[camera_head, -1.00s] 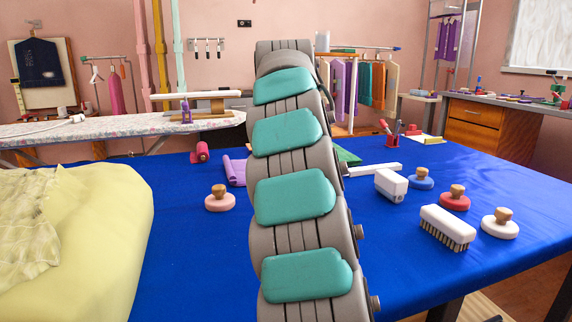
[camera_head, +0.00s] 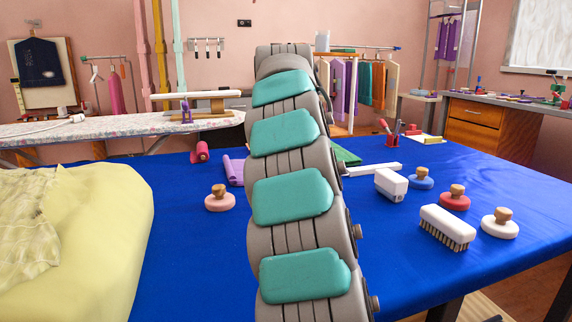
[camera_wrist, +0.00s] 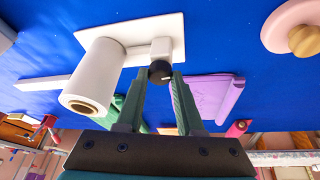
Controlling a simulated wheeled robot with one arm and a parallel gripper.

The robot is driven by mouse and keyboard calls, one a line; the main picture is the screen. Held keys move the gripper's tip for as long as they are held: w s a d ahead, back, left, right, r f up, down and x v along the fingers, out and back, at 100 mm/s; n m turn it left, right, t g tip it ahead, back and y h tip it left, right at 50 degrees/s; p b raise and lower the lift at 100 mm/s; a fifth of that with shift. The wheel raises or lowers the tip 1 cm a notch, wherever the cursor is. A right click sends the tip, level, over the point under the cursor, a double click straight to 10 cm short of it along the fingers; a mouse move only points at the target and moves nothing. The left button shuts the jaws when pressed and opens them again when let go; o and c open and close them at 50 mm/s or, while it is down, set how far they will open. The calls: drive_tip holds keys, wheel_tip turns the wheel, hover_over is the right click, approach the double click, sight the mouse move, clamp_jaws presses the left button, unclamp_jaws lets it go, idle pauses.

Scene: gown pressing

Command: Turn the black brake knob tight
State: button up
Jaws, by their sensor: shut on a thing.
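In the wrist view, the black knob (camera_wrist: 160,72) with a small pale mark sits at the end of a white block (camera_wrist: 161,49). The block stands on a white plate (camera_wrist: 130,32) beside a thick white roll (camera_wrist: 92,78) with a hollow end. My gripper (camera_wrist: 159,78) has its two green fingers on either side of the knob, shut on it. In the head view my arm hides the knob, the block and the gripper.
A pink disc with a wooden grip (camera_head: 220,202) and a purple cloth roll (camera_head: 235,171) lie on the blue table (camera_head: 190,270). At right are a white brush (camera_head: 447,228), a red disc (camera_head: 455,201) and a white disc (camera_head: 500,226). Yellow cloth (camera_head: 100,240) fills the left.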

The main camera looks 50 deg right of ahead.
clamp_jaws()
drive_tip(key=shift+m, duration=0.4)
drive_tip(key=m+g, duration=0.1)
drive_tip(key=m, duration=0.3)
drive_tip(key=shift+w+a+g+h, duration=0.1)
drive_tip(key=shift+w+g+h, duration=0.1)
drive_tip(key=shift+g+h, duration=0.2)
drive_tip(key=shift+m, duration=0.6)
drive_tip(key=shift+f+g, duration=0.1)
drive_tip(key=shift+g, duration=0.2)
drive_tip(key=o, duration=0.9)
unclamp_jaws()
drive_tip(key=shift+o, duration=0.2)
drive_tip(key=shift+r, duration=0.2)
